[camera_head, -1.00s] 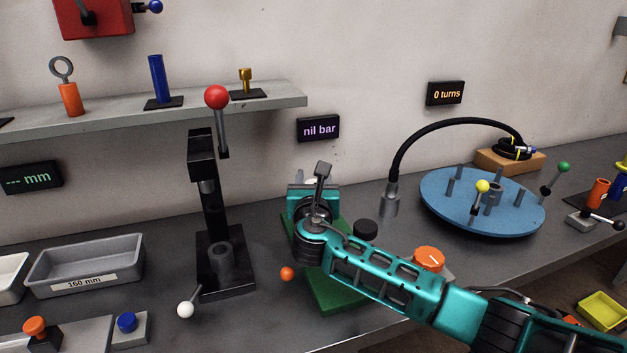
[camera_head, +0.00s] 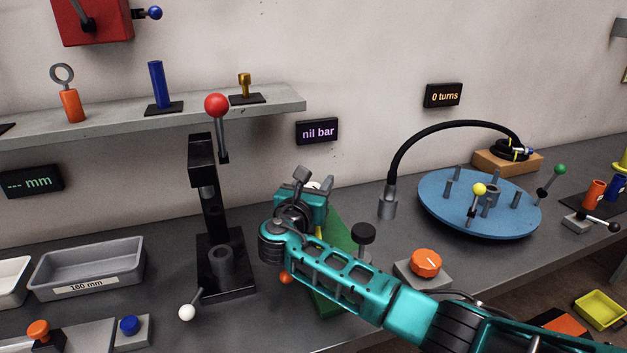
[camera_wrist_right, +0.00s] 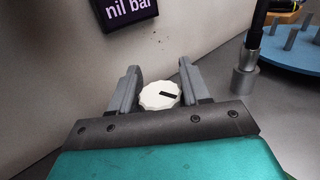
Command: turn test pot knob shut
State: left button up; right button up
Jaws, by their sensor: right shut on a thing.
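The white ribbed knob (camera_wrist_right: 155,97) of the test pot sits between the two grey fingers of my right gripper (camera_wrist_right: 158,84) in the right wrist view. Its black mark points to the right in that view. In the head view my right gripper (camera_head: 311,188) is at the back of the green plate, and only a sliver of the white knob (camera_head: 315,184) shows beside it. My gripper and wrist hide most of the pot. The right gripper is shut on the knob. The display (camera_head: 317,131) behind reads "nil bar". My left gripper is not in view.
A black press stand with a red-ball lever (camera_head: 217,104) stands left of my gripper. A black knob (camera_head: 363,234) and an orange dial (camera_head: 426,263) are right of the green plate (camera_head: 341,241). A blue turntable (camera_head: 450,215) and a black hose (camera_head: 430,130) lie farther right.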

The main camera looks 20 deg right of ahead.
jog(key=shift+s+d+m+g+h+b, duration=0.15)
jog(key=shift+m+g+h+b, duration=0.2)
jog(key=shift+m+g+h, duration=0.65)
jog(key=shift+s+d+m+g+h+b, duration=0.1)
jog(key=shift+m+g+h+b, duration=0.2)
jog(key=shift+m+g+h, duration=0.7)
jog(key=o, duration=1)
jog(key=shift+c, duration=0.2)
jog(key=shift+a, duration=0.1)
jog(key=v, duration=1.2)
jog(key=shift+a+p, duration=0.4)
jog(key=shift+s+f, duration=0.1)
jog(key=shift+s, duration=0.1)
